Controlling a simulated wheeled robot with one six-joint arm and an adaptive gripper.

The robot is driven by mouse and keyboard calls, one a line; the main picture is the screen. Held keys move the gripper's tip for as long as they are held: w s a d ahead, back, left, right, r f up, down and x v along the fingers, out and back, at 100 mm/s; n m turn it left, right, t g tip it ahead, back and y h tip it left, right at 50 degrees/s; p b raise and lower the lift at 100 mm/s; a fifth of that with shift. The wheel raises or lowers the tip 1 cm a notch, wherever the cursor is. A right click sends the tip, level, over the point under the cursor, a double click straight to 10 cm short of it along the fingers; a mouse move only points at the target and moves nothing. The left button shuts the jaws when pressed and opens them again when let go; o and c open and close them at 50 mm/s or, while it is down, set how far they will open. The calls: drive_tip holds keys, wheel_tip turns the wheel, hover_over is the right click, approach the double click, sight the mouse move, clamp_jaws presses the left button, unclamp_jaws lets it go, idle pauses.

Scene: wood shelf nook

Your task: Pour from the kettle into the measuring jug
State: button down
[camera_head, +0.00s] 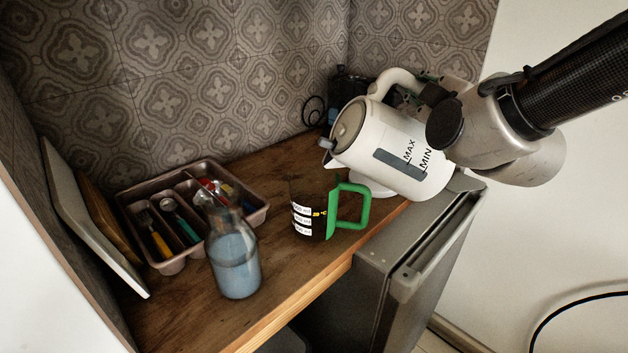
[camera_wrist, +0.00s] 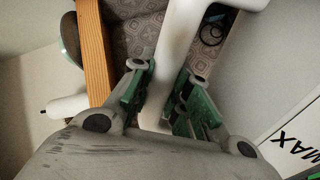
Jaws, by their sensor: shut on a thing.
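The white kettle (camera_head: 385,146) is in the air in the head view, tilted with its spout (camera_head: 327,144) toward the left. My gripper (camera_wrist: 160,100) is shut on the kettle's white handle (camera_wrist: 176,60), as the wrist view shows. The kettle's side with the MAX mark (camera_wrist: 298,146) shows at the right of the wrist view. The measuring jug (camera_head: 314,208), dark and see-through with white scale labels and a green handle (camera_head: 352,205), stands upright on the wooden counter. The spout is above the jug. No stream shows, and the jug's contents cannot be made out.
A bottle of bluish liquid (camera_head: 233,262) stands left of the jug. Behind it is a cutlery tray (camera_head: 160,262) with utensils. Boards (camera_head: 88,222) lean on the left wall. A white round base (camera_head: 372,184) lies behind the jug. The wooden counter (camera_head: 285,272) is bare at the front.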

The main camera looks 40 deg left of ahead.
sight(407, 75)
drive_tip(key=shift+s+a+r+n, duration=0.25)
drive_tip(key=shift+s+r+n, duration=0.05)
idle(0.5)
drive_tip(key=shift+s+a+r+n, duration=0.7)
drive_tip(key=shift+s+r+n, duration=0.2)
drive_tip(key=shift+r, duration=0.15)
idle(1.3)
